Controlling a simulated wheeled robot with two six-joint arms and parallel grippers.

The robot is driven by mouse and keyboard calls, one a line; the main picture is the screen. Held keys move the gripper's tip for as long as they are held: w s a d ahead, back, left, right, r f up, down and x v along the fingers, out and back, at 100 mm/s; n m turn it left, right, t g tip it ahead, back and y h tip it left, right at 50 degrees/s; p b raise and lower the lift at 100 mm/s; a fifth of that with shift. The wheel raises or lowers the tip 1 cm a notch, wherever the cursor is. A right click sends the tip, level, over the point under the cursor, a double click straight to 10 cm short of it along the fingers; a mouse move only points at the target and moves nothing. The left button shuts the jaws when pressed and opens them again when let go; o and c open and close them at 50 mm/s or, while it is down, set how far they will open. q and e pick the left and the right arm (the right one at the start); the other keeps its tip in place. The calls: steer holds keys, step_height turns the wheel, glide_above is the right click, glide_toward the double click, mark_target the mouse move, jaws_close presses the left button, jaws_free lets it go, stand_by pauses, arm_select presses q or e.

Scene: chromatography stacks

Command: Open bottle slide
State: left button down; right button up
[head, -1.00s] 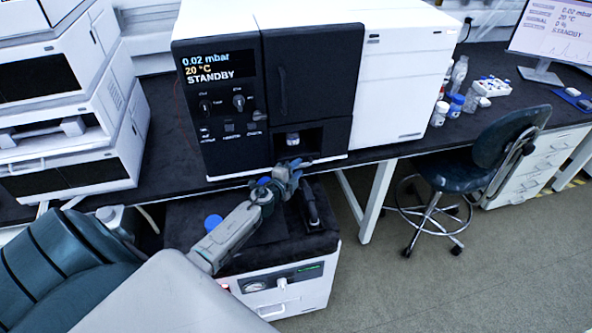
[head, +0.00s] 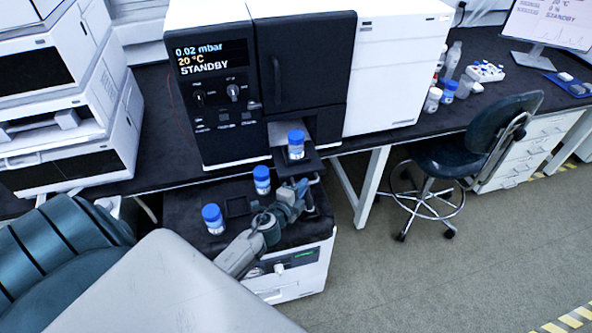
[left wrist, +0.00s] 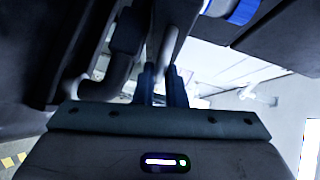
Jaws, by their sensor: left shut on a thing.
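The bottle slide (head: 313,165) is a dark tray drawn out of the recess at the bottom of the instrument front (head: 310,75). A clear bottle with a blue cap (head: 296,146) stands upright on it. My left gripper (head: 303,186) is at the front edge of the slide and shut on its handle. In the left wrist view, the left gripper's fingers (left wrist: 162,88) close around a pale bar, the slide handle (left wrist: 165,45). A blue cap (left wrist: 243,10) shows at the top of that view. My right gripper is not in view.
Two more blue-capped bottles (head: 262,181) (head: 213,219) stand on the low unit (head: 232,184) in front of the bench, left of my left gripper. A stack of white modules (head: 60,100) is at the left. A chair (head: 470,145) stands at the right, with open floor around it.

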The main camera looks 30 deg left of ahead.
arm_select(q)
steer(key=shift+s+d, duration=0.45)
steer(key=shift+d, duration=0.05)
steer(key=c, duration=1.5)
jaws_free()
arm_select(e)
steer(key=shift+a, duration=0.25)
